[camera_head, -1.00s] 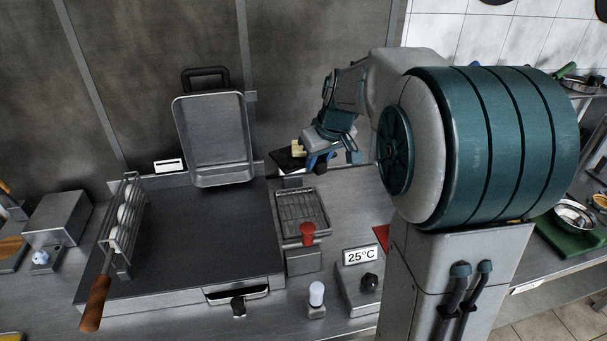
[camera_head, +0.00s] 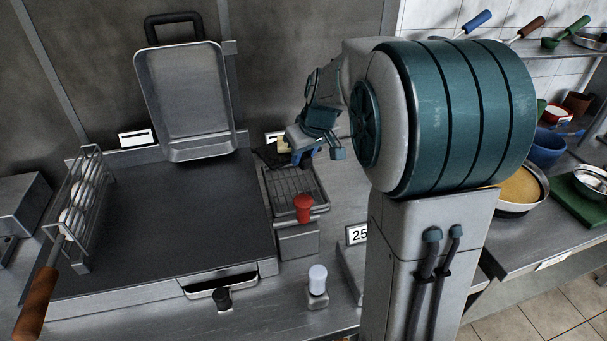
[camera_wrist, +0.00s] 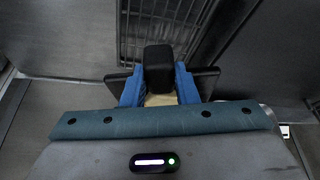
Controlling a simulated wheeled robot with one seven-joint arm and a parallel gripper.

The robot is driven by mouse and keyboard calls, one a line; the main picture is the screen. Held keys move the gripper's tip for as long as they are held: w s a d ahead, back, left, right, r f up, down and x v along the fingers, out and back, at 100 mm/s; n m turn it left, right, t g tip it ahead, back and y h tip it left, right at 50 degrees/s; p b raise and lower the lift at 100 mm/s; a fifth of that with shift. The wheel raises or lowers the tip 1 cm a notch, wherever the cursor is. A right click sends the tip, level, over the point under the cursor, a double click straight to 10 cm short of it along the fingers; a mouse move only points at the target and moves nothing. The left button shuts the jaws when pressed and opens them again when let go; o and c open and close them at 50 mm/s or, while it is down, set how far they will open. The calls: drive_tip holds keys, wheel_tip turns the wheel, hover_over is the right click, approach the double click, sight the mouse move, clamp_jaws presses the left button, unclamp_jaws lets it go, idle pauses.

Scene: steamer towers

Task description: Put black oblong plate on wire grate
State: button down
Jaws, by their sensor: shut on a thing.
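The black oblong plate (camera_head: 268,157) shows in the head view at the far end of the wire grate (camera_head: 291,185), partly hidden by my gripper. My gripper (camera_head: 304,155) has blue fingers and is shut on the plate. In the wrist view my gripper (camera_wrist: 158,82) has a black block between its fingers, and dark plate edges (camera_wrist: 207,79) stick out on both sides. A cream-coloured bit shows between the fingers. The wire grate (camera_wrist: 160,28) lies ahead in the wrist view. I cannot tell whether the plate touches it.
A red knob (camera_head: 303,206) stands at the grate's near end. A large flat griddle (camera_head: 160,220) lies to the left, with a raised metal tray (camera_head: 187,100) behind it. A wire rack with a wooden handle (camera_head: 35,305) stands at the griddle's left side.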

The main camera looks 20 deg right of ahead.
drive_tip(key=shift+f+b, duration=0.3)
drive_tip(key=shift+f, duration=0.85)
drive_tip(key=shift+s+f+b, duration=0.1)
drive_tip(key=shift+b, duration=0.3)
wheel_tip(320, 180, down, 6)
drive_tip(key=b, duration=0.5)
drive_tip(key=shift+f+b, duration=0.35)
drive_tip(key=shift+b, duration=0.1)
drive_tip(key=c, duration=1.1)
unclamp_jaws()
drive_tip(key=shift+o, duration=0.2)
drive_tip(key=p+v, duration=0.1)
drive_tip(key=v, duration=1.2)
drive_tip(key=shift+s+r, duration=0.25)
drive_tip(key=shift+r, duration=0.1)
drive_tip(key=shift+d, duration=0.1)
